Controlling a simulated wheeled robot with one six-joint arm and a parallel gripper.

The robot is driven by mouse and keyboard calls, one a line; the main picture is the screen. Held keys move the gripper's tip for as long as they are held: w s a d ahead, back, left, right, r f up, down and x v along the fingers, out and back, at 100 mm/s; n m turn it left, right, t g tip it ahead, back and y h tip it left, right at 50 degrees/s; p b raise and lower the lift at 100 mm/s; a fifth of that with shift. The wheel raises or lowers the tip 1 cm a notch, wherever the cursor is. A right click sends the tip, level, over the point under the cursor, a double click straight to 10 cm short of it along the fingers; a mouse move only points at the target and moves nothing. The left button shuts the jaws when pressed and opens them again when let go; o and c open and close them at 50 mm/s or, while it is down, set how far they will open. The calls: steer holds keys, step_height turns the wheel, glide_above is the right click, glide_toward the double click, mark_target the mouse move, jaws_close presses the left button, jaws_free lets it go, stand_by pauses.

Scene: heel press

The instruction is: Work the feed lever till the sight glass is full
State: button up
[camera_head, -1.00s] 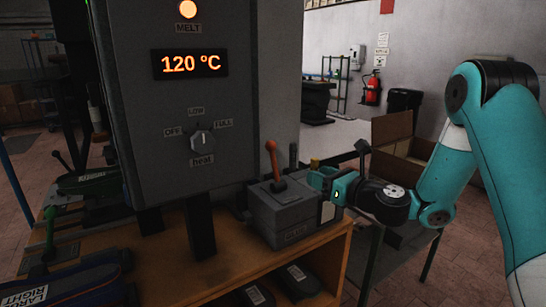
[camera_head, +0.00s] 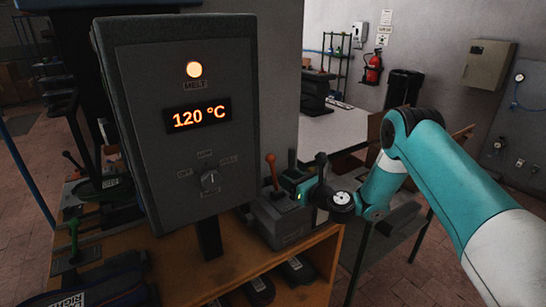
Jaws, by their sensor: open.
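The feed lever, an orange-handled stick (camera_head: 271,168), stands up from a grey box (camera_head: 272,232) at the right end of the wooden bench. My gripper (camera_head: 285,186) is open just to the right of the lever, low over the box, and its teal body hides part of the box top. I cannot tell whether the fingers touch the lever. I cannot make out the sight glass or its level in this view.
An open cardboard box stands behind my arm.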

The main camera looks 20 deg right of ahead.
mark_target(273, 169)
steer(key=p+x, duration=0.2)
steer(key=x, duration=0.6)
steer(key=shift+s, duration=0.1)
steer(key=shift+c, duration=0.3)
